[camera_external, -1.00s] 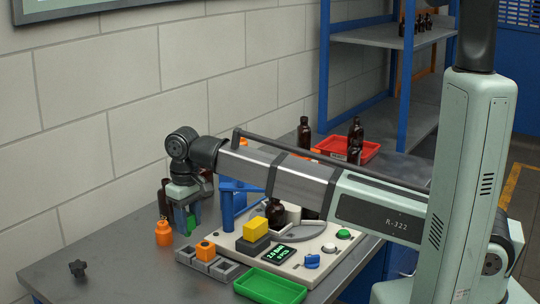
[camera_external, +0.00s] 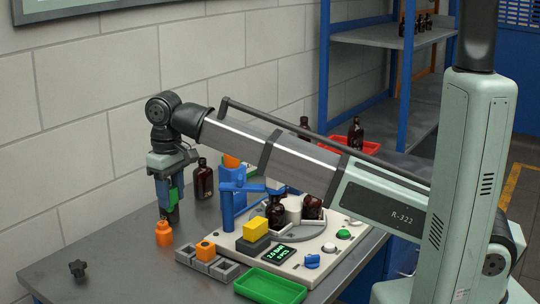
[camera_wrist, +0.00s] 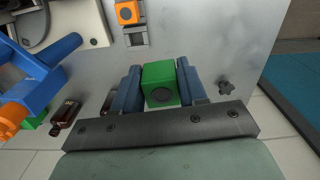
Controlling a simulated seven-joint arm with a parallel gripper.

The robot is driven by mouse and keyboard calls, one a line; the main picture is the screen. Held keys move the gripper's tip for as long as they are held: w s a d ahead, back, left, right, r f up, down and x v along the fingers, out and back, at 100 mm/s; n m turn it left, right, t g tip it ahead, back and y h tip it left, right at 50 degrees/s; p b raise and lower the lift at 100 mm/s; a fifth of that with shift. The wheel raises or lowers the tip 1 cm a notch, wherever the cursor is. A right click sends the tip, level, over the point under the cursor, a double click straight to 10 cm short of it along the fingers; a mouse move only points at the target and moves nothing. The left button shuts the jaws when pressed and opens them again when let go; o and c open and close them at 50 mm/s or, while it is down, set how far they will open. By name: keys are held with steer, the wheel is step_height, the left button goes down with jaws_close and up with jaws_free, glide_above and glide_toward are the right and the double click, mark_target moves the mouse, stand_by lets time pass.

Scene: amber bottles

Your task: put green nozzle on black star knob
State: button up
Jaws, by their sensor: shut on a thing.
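My gripper (camera_external: 167,206) is shut on the green nozzle (camera_wrist: 160,83), a green block with a dark round mark, between its blue fingers in the wrist view. The nozzle also shows in the external view (camera_external: 173,197), partly covered by the fingers. It is held above the table. The black star knob (camera_external: 77,268) lies on bare table at the front left, apart from the gripper. It also shows in the wrist view (camera_wrist: 226,87), right of the fingers.
An orange bottle-shaped piece (camera_external: 164,233) stands just below the gripper. A brown bottle (camera_external: 202,181) stands behind it. Right are grey holders with an orange cube (camera_external: 205,249), a blue stand (camera_external: 228,206) and a green tray (camera_external: 270,286). The table around the knob is clear.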

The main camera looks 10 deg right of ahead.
steer(key=s+a+f+n, duration=0.1)
steer(key=a+f, duration=0.1)
steer(key=a, duration=0.6)
steer(key=s+a+f, duration=0.1)
steer(key=s+a, duration=0.1)
steer(key=a, duration=0.5)
steer(key=m, duration=0.2)
glide_above(79, 265)
steer(key=shift+f, duration=5.25)
steer(key=o, duration=1)
steer(key=shift+f, duration=0.15)
steer(key=shift+o, duration=0.2)
step_height(79, 265, up, 12)
steer(key=shift+r, duration=0.2)
